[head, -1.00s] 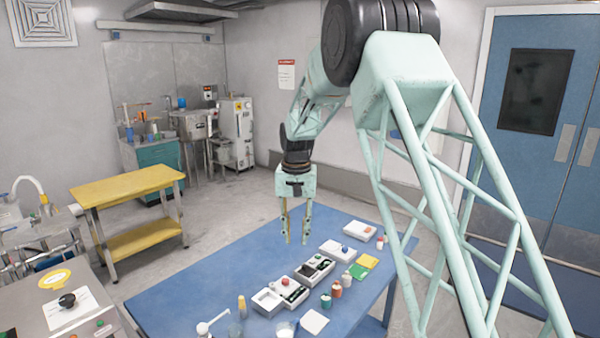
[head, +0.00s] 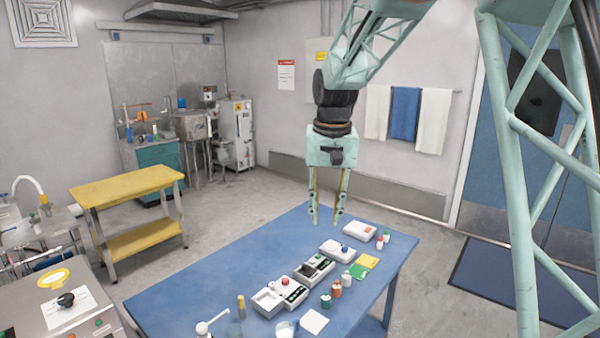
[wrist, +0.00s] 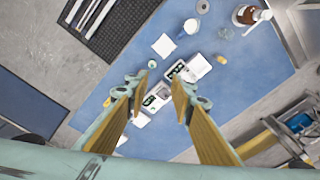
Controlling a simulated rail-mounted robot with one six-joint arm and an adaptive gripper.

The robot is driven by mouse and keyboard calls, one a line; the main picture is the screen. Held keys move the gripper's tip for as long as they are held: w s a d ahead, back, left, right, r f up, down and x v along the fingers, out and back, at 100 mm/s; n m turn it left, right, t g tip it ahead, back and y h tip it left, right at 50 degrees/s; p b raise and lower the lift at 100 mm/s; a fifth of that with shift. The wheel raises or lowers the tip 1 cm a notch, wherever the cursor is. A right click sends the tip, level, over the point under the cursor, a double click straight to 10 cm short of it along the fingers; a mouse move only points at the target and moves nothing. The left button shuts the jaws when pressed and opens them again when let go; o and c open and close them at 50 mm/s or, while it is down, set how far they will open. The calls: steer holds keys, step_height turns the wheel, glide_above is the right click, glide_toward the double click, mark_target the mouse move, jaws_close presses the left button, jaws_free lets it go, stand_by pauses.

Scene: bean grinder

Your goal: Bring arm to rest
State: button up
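My gripper (head: 327,212) hangs pointing down above the far part of the blue table (head: 215,262) in the head view. Its two fingers are apart with nothing between them. In the wrist view my gripper (wrist: 160,88) also shows open, with the table (wrist: 255,75) well below it. My arm comes in from the upper right of the head view.
White devices (head: 290,290) stand in a row on the table, with small bottles (head: 337,287) and yellow and green pads (head: 364,266) beside them. A yellow cart (head: 125,187) stands to the left. The table's left part is bare. Towels (head: 405,113) hang on the wall.

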steer(key=s+d+r, duration=0.3)
steer(key=s, duration=0.5)
steer(key=s+d+r+t, duration=0.1)
steer(key=s+d+r, duration=0.25)
steer(key=s, duration=0.45)
steer(key=s+d+r, duration=0.3)
steer(key=s, duration=0.5)
steer(key=s+d+f, duration=0.2)
steer(key=s, duration=1)
steer(key=s+d+f+t+b, duration=0.1)
steer(key=s+d+f, duration=0.1)
steer(key=s, duration=1)
steer(key=shift+d+n+t+b, duration=0.3)
steer(key=shift+n, duration=0.1)
